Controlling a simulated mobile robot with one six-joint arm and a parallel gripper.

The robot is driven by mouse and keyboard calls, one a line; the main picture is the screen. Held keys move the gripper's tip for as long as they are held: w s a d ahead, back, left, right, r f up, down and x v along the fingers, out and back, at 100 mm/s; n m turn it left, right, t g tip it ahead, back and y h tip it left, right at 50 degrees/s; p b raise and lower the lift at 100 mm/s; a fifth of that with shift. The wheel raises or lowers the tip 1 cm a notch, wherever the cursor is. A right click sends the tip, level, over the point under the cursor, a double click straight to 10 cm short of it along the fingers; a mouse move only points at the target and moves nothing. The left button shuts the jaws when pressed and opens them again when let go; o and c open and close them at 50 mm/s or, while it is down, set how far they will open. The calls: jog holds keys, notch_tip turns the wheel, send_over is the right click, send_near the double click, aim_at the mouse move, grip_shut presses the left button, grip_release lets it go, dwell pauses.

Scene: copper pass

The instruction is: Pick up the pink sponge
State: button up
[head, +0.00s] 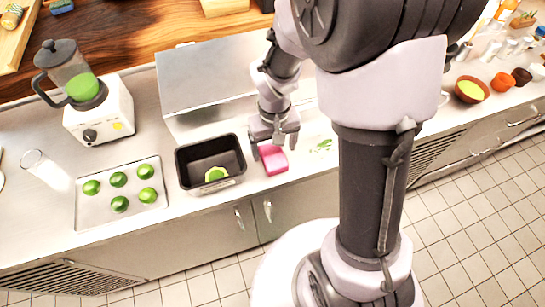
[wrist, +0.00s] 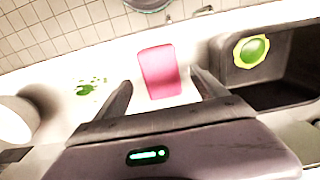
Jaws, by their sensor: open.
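The pink sponge (head: 272,159) lies on the light counter, just right of a black bin in the head view. My gripper (head: 274,148) is open right above it, at its far side. In the wrist view the sponge (wrist: 160,72) shows between the two open fingers of my gripper (wrist: 163,92), with a gap to each finger. The fingers do not hold it. I cannot tell how far above the counter the fingertips are.
The black bin (head: 183,156) holds a cut lime piece (head: 215,174). A tray (head: 147,212) with several limes and a blender (head: 95,105) stand at left. Green scraps (head: 322,146) lie right of the sponge. A metal box (head: 205,75) stands behind.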

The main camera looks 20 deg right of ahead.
aim_at(273, 155)
jog(key=f+b, duration=0.1)
jog(key=f, duration=0.3)
jog(key=shift+w+f+b, duration=0.15)
jog(key=shift+w+b, duration=0.05)
jog(key=shift+b, duration=0.1)
jog(key=shift+s, duration=0.1)
jog(key=shift+c, duration=0.6)
jog(key=c, duration=1.3)
notch_tip(273, 155, up, 10)
jog(key=p, duration=0.4)
jog(key=shift+r, duration=0.2)
